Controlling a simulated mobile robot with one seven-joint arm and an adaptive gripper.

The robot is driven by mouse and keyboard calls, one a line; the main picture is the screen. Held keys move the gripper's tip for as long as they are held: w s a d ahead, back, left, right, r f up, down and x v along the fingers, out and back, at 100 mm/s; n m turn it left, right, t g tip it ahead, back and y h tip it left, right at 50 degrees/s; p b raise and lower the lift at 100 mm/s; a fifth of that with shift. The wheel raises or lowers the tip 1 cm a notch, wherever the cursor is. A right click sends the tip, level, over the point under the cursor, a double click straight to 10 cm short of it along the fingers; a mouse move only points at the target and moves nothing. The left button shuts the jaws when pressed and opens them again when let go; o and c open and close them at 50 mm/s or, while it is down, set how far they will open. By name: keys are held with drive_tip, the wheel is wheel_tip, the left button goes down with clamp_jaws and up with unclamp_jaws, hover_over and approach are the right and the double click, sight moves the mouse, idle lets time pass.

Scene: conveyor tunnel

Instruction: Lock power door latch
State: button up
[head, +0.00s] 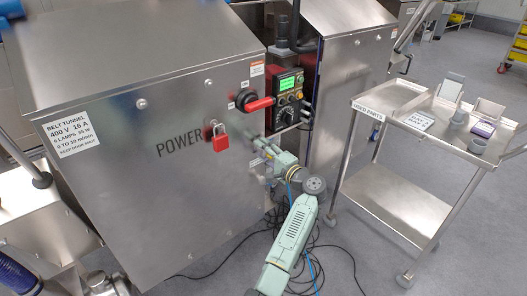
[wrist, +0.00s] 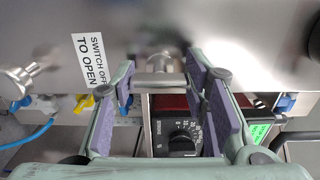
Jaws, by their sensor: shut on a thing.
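The steel power door (head: 120,150) is the front of the cabinet marked POWER. It hangs flush, with no gap that I can see. My gripper (head: 268,150) is low at the door's right edge, below and right of the red padlock (head: 221,137). In the wrist view, my gripper (wrist: 160,84) has its purple-padded fingers on either side of a steel door latch (wrist: 160,62) with a round knob and a flat bar. The fingers are shut on it. In the head view, my gripper hides the latch. Whether it is locked I cannot tell.
A red switch handle (head: 258,104) sits above the latch. A control box (head: 287,98) with a dial stands right of the door. A steel trolley (head: 405,205) stands further right. Black cables (head: 335,255) lie on the floor.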

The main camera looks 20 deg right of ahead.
drive_tip(key=o, duration=1.2)
drive_tip(key=shift+c, duration=0.2)
drive_tip(key=v, duration=1.2)
